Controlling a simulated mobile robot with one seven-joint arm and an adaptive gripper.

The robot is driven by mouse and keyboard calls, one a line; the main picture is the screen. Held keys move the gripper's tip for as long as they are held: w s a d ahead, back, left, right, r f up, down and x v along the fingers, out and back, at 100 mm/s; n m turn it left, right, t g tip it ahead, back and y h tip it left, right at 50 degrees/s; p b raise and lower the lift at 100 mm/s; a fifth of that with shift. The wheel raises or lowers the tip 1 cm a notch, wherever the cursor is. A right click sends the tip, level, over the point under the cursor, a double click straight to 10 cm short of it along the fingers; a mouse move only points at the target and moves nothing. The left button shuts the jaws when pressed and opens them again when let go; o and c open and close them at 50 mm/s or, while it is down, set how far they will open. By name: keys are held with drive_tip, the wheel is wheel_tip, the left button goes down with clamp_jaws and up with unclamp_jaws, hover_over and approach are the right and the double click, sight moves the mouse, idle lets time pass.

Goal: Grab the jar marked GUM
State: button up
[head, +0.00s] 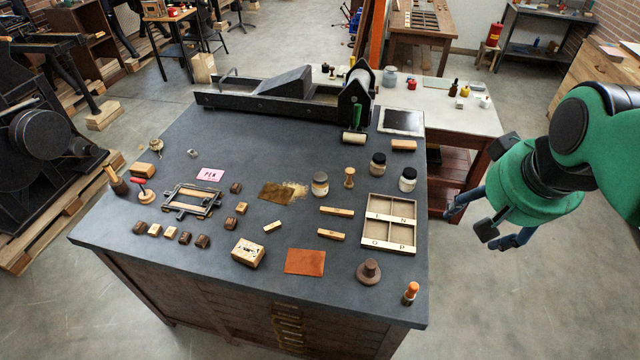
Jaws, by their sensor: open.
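Three small jars stand upright on the dark table (230,130), right of its middle. One jar (377,165) has a dark lid and stands farthest back. A second dark-lidded jar (407,180) with a pale label stands to its right and nearer. The lettering on the jars is too small to read, so I cannot tell which one says GUM. My gripper (479,226) is open and empty, off the table's right edge, with its fingers pointing down and left.
A divided wooden tray (390,196) lies just in front of the jars. A wooden stamp handle (349,178) stands between the jars. A brayer (354,137) and a wood block (403,145) lie behind them. A long press (290,95) fills the table's back.

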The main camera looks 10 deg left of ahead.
drive_tip(key=w+a+r+n+g+p, duration=0.1)
drive_tip(key=w+a, duration=0.3)
drive_tip(key=w, duration=0.4)
drive_tip(key=w+a+p, duration=0.2)
drive_tip(key=w+a, duration=0.1)
drive_tip(key=w, duration=0.4)
drive_tip(key=n+g+p, duration=0.3)
drive_tip(key=g+p, duration=0.1)
drive_tip(key=p, duration=0.3)
hover_over(320, 177)
drive_tip(key=f, duration=2.8)
drive_tip(key=shift+d, duration=0.2)
drive_tip(key=shift+a+f, duration=0.25)
drive_tip(key=shift+f, duration=0.15)
drive_tip(key=shift+f, duration=4.3)
drive_tip(key=shift+f, duration=0.1)
drive_tip(key=shift+w+f+p, duration=0.1)
drive_tip(key=shift+f+p, duration=0.4)
drive_tip(key=shift+f, duration=2)
